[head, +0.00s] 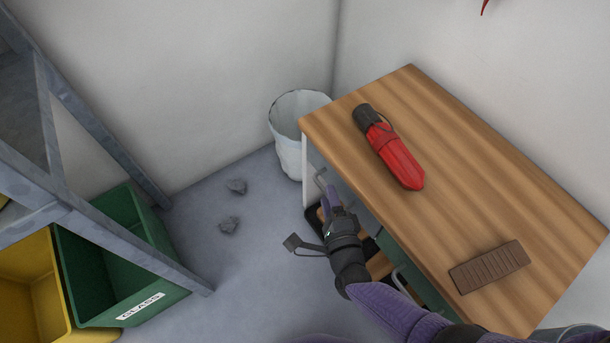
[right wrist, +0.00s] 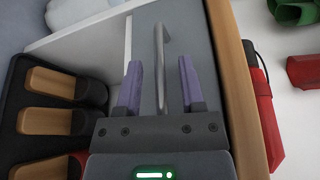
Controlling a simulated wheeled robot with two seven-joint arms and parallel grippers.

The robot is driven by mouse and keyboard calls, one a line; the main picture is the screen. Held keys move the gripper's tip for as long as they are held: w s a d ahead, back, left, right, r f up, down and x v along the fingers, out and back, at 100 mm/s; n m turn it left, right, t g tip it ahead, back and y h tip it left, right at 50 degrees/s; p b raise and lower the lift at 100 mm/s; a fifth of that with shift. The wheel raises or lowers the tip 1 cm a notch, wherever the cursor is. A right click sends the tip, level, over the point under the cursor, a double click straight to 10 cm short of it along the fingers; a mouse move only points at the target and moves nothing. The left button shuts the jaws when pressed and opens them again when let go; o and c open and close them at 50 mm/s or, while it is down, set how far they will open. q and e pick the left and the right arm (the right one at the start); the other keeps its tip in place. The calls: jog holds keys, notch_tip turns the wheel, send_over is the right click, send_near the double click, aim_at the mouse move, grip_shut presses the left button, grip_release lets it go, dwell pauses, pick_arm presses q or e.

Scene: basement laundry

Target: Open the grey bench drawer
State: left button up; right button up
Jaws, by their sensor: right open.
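The bench (head: 470,190) has a wooden top. Its grey drawer front (right wrist: 197,35) sits below the edge of the top and looks closed. The drawer's metal bar handle (right wrist: 160,65) runs between the two purple fingers of my right gripper (right wrist: 158,82) in the right wrist view. The fingers are open, one on each side of the bar, with gaps to both. In the head view my right gripper (head: 329,200) is at the bench's near left end, by the handle (head: 319,179). My left gripper is not in view.
A red flashlight-like object (head: 395,152) and a brown ridged block (head: 489,267) lie on the bench. A black tray (right wrist: 22,75) with brown-and-black items is below. A white bin (head: 290,150), green glass crate (head: 105,270) and yellow crate (head: 30,285) stand around; grey lumps (head: 229,225) lie on otherwise clear floor.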

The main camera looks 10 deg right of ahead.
jog(key=shift+w+f, duration=0.1)
jog(key=shift+w, duration=0.4)
jog(key=shift+s, duration=0.15)
grip_shut()
dwell(0.9)
